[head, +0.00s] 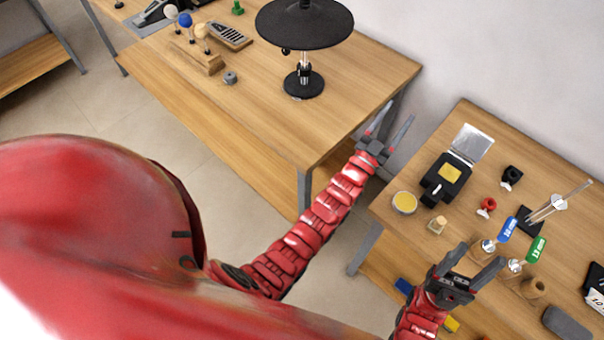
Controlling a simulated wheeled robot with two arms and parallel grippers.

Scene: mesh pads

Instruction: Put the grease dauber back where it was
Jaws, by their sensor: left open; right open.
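I cannot tell for sure which thing is the grease dauber. A small pale wooden piece with a rounded top (437,225) stands beside a round tin of yellow stuff (404,202) on the right table, and may be it. My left gripper (402,110) is open and empty, over the gap between the two tables. My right gripper (484,252) is open at the right table's front. Its fingertips reach toward a blue-tagged piece (507,229) and a green-tagged piece (535,249); whether they touch anything is unclear.
The right table (405,164) also holds a black device (440,188), a red knobbed piece (487,207), a wooden cup (534,288) and a dark grey block (566,323). The left table (385,75) carries a black round pad on a stand (304,22) and a wooden rack (200,59).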

